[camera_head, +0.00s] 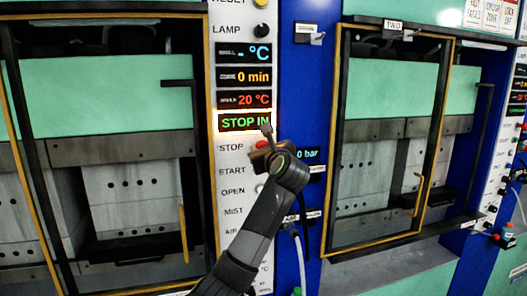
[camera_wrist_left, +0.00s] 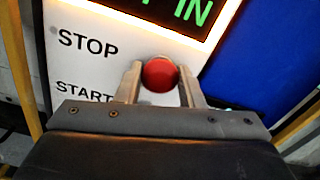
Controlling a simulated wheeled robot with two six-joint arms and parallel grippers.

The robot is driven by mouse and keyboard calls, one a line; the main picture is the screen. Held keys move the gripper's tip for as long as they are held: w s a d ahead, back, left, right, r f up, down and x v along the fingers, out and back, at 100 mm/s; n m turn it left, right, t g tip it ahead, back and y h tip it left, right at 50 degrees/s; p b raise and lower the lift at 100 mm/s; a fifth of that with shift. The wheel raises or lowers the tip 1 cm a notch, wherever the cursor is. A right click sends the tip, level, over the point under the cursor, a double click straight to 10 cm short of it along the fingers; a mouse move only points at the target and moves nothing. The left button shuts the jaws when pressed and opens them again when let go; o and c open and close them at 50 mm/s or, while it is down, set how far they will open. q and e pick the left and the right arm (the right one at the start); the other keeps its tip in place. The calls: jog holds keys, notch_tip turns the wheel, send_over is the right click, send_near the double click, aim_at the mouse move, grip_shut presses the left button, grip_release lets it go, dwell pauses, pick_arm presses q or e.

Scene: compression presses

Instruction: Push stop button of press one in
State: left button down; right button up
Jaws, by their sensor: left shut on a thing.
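The red stop button (camera_wrist_left: 160,75) is beside the word STOP on the white control panel of the left press. In the head view its red edge (camera_head: 262,144) shows just above my left gripper (camera_head: 263,153). In the wrist view the two fingers of my left gripper (camera_wrist_left: 161,80) stand on either side of the button, shut on it. The green-lettered display (camera_head: 244,122) above reads STOP IN. How far the button is pressed cannot be told. My right gripper is not in view.
The panel (camera_head: 234,190) has START, OPEN, MIST and AIR labels below, partly covered by my arm. The left press door (camera_head: 100,150) is beside it. A blue column (camera_head: 305,80) and a second press marked TWO (camera_head: 392,25) stand to the right.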

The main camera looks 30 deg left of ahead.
pick_arm(q)
jog(key=c, duration=1)
grip_release()
jog(key=shift+d+r, duration=0.1)
jog(key=shift+d, duration=0.05)
jog(key=shift+c, duration=0.2)
jog(key=shift+o, duration=0.5)
jog(key=b+v, duration=0.8)
jog(key=v, duration=0.9)
jog(key=shift+b, duration=0.3)
